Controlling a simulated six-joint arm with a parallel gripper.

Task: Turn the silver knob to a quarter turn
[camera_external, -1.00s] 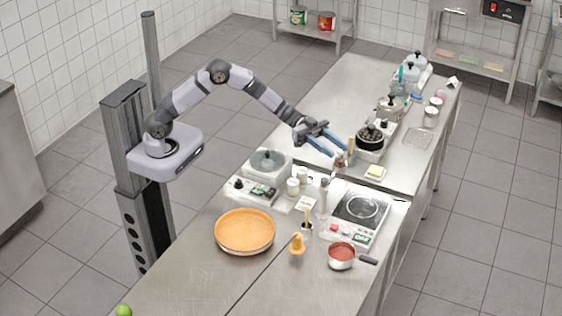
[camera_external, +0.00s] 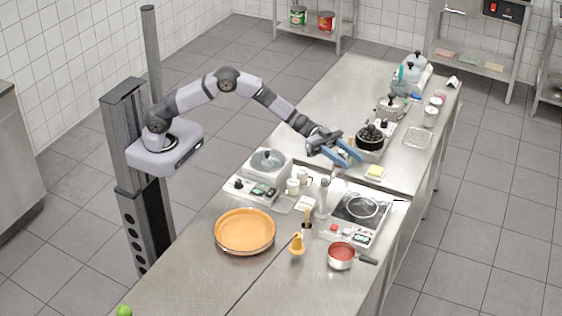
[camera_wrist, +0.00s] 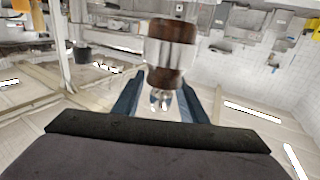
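My gripper (camera_external: 345,156) is at the front of the far counter, by the black pot. Its two blue fingers are apart; they also show in the wrist view (camera_wrist: 160,100). A brown and clear cylinder (camera_wrist: 172,50), perhaps a grinder, looms in front of the fingers there, with small shiny metal parts (camera_wrist: 160,99) below it. I cannot tell whether it touches the fingers. I cannot clearly pick out a silver knob. Cooker control panels show on the left cooker (camera_external: 251,190) and the right hotplate (camera_external: 350,236); their small controls are hard to resolve.
A black pot (camera_external: 370,139) stands just beyond my gripper.

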